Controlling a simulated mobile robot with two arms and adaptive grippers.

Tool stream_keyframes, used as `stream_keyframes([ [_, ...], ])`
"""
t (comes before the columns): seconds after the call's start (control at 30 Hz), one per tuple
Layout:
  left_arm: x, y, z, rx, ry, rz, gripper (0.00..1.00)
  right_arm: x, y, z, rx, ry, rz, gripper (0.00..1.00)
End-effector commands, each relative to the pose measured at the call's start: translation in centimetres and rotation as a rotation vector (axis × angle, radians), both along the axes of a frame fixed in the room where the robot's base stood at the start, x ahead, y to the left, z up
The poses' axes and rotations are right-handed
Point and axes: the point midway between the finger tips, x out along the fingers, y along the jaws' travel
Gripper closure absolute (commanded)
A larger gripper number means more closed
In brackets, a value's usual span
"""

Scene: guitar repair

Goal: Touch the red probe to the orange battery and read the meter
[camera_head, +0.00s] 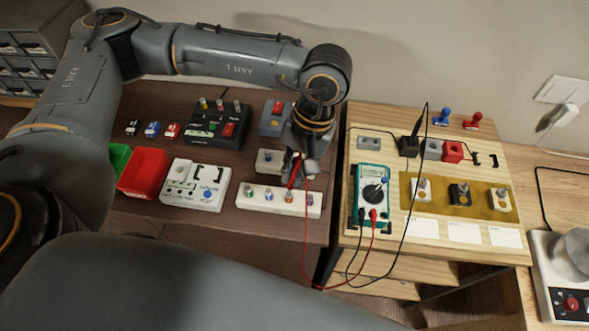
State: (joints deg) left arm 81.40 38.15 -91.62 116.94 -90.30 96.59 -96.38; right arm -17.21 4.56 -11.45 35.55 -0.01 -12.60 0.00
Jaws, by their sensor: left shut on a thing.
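My left gripper (300,167) is shut on the red probe (293,180), which points down over a white battery strip (278,208). The orange battery (289,197) stands in this strip, directly below the probe. The tip is at or just above it; I cannot tell if they touch. A red lead runs from the probe down and round to the teal meter (363,204) on the light wooden bench. The meter's display is too small to read. My right gripper is not in view.
A white box (193,187), a red bin (145,172) and a black box (216,126) stand left of the strip on the dark table. A black holder (409,146) and several knobs stand on the light bench. A gap separates the two tables.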

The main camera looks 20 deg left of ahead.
Motion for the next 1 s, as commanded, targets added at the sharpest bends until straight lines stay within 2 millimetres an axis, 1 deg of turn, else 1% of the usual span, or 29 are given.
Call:
stream_keyframes([
  [0.33,0.00,0.01,-0.05,0.000,0.000,0.000,1.00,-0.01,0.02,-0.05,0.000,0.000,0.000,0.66],
  [1.0,-0.01,0.01,-0.72,0.000,0.000,0.000,1.00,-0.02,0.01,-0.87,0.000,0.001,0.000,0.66],
])
